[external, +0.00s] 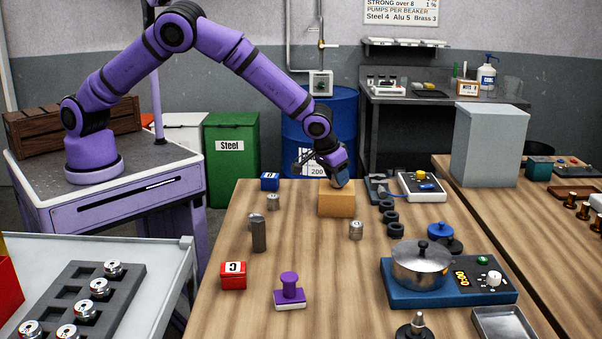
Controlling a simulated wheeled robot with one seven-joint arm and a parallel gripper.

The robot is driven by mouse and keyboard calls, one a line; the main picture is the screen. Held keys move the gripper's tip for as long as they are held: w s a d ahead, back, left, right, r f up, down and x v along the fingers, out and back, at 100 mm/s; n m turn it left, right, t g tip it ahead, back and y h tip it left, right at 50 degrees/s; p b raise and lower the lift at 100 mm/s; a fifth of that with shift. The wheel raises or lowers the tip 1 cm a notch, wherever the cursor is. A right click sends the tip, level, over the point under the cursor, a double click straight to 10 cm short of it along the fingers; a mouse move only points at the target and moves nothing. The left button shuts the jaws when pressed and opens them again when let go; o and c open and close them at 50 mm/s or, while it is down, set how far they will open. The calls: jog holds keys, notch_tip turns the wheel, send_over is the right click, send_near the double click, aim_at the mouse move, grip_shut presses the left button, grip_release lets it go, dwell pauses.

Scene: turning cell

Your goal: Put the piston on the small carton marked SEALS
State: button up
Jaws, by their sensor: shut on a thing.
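My gripper (338,177) is at the far end of the wooden table, low over the top of a small tan carton (337,202). It is shut on a small grey-blue piece (342,180), mostly hidden by the fingers; I cannot tell for sure that this is the piston. The piece is at the carton's top, and I cannot tell whether it touches it. No SEALS marking is readable on the carton's visible sides. Two small silver metal cylinders stand on the table, one (273,202) left of the carton and one (356,230) in front of it, to the right.
A dark cylinder (259,235), a red box (233,275) and a purple stamp-like piece (289,290) stand nearer. Black rings (391,217) and a white switch box (421,186) are right of the carton. A pot (421,264) stands front right. The table's middle is clear.

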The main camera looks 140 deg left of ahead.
jog(key=shift+f, duration=0.15)
jog(key=o, duration=1)
jog(key=shift+c, duration=0.2)
jog(key=v, duration=1.2)
jog(key=shift+s, duration=0.1)
